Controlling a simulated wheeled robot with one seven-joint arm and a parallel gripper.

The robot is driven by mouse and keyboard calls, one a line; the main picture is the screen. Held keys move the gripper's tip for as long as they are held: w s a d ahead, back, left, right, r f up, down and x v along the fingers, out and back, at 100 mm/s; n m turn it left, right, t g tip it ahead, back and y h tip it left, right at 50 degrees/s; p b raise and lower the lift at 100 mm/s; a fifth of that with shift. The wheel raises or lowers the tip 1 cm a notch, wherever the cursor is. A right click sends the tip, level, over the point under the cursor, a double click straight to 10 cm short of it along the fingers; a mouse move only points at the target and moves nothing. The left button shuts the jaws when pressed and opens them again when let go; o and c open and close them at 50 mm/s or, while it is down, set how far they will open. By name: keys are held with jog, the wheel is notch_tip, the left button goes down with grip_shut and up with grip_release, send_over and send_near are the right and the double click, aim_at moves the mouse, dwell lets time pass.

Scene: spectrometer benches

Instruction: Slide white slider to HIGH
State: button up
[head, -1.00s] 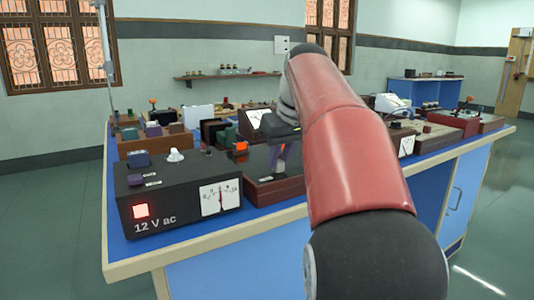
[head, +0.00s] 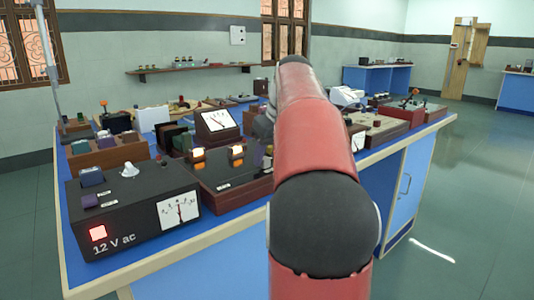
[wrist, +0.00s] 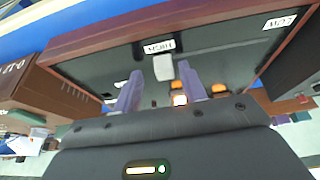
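The white slider (wrist: 163,67) stands out from a black panel in a dark red-brown frame (wrist: 62,50). A white label (wrist: 158,46), which seems to read HIGH upside down, is close beside the slider. Another label (wrist: 280,21), seemingly LOW, is further right. My gripper (wrist: 160,70) is open, with two purple fingers. The slider shows in the gap between the fingertips, apart from both in the picture; I cannot tell its depth between them. In the head view the framed box (head: 222,204) is on the bench, with my arm covering its right side and the slider hidden.
A black 12 V ac supply (head: 140,225) stands left of the box. A meter (head: 215,123) and wooden trays (head: 108,155) stand behind. Two orange-lit switches (head: 198,154) stand on the box. The blue bench (head: 205,240) has a bare front strip.

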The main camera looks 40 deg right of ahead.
jog(key=p+v, duration=0.1)
jog(key=v, duration=0.6)
jog(key=shift+r+p, duration=0.35)
jog(key=shift+r, duration=0.05)
jog(key=shift+s, duration=0.1)
jog(key=s+a+f, duration=0.5)
jog(key=a+f, duration=0.2)
jog(key=a, duration=0.4)
jog(key=s+a+f, duration=0.5)
jog(key=a+f, duration=0.2)
jog(key=a, duration=0.4)
jog(key=s+a+f+t, duration=0.1)
jog(key=s+a+f, duration=0.3)
jog(key=s+f, duration=0.3)
notch_tip(320, 180, down, 2)
jog(key=shift+a+f, duration=0.2)
jog(key=shift+a, duration=0.05)
